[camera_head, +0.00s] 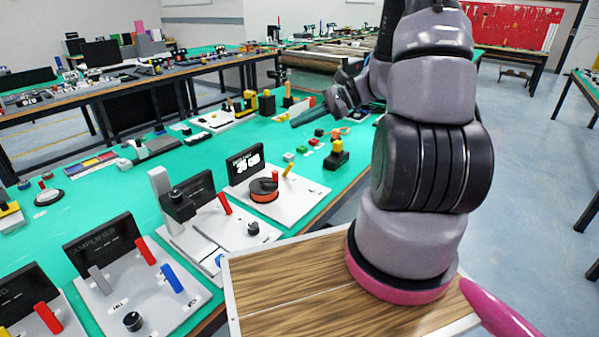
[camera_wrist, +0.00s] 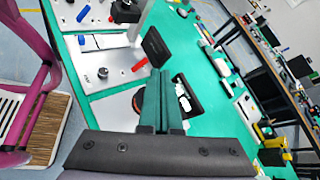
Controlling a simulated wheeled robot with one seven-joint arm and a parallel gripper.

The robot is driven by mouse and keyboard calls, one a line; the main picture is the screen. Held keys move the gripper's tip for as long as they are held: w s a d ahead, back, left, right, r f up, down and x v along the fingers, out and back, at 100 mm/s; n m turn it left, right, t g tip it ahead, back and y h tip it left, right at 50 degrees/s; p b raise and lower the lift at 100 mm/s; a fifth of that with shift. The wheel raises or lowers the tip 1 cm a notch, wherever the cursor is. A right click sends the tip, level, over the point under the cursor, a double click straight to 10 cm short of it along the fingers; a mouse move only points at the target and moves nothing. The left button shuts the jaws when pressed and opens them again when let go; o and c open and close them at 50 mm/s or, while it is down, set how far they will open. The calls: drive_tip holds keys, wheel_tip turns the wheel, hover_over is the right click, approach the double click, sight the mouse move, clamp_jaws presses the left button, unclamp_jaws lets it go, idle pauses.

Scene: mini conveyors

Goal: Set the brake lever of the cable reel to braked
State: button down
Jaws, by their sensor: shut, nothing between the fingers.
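The cable reel (camera_head: 263,190) is an orange and black spool on a light panel (camera_head: 293,205) with a black display (camera_head: 245,163) behind it. A yellow lever (camera_head: 287,170) stands tilted at the spool's right; I take it for the brake lever, but no label is readable. In the wrist view only the spool's edge (camera_wrist: 137,103) and the display (camera_wrist: 187,96) show, partly behind my fingers; the lever is not visible there. My gripper (camera_head: 294,121) is shut and empty, above and beyond the reel in the head view. Its closed fingers (camera_wrist: 160,73) fill the middle of the wrist view.
Left of the reel stands a panel with a red lever (camera_head: 224,203) and a black knob (camera_head: 253,228), then the amplifier panel (camera_head: 140,300). Small blocks and a black-and-yellow piece (camera_head: 336,155) lie to the right. Green table (camera_head: 110,200) shows between the devices.

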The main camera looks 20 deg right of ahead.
drive_tip(key=w+d+f+m+t, duration=0.3)
drive_tip(key=d+f+m+t, duration=0.3)
drive_tip(key=f, duration=0.4)
drive_tip(key=m+t+h, duration=0.3)
drive_tip(key=m+h, duration=0.1)
drive_tip(key=m, duration=0.4)
approach(309, 186)
drive_tip(key=r, duration=0.2)
drive_tip(key=shift+w+a+r, duration=0.2)
drive_tip(key=shift+w+r, duration=0.05)
drive_tip(key=shift+r, duration=0.1)
drive_tip(key=x, duration=0.9)
drive_tip(key=shift+w+a, duration=0.1)
drive_tip(key=shift+w, duration=0.1)
drive_tip(key=w+a, duration=0.1)
drive_tip(key=w+r, duration=0.1)
drive_tip(key=shift+w+a+r, duration=0.15)
drive_tip(key=shift+w+a, duration=0.2)
drive_tip(key=shift+a, duration=0.05)
drive_tip(key=shift+w+a+r, duration=0.2)
drive_tip(key=shift+w+r, duration=0.05)
drive_tip(key=shift+w, duration=0.1)
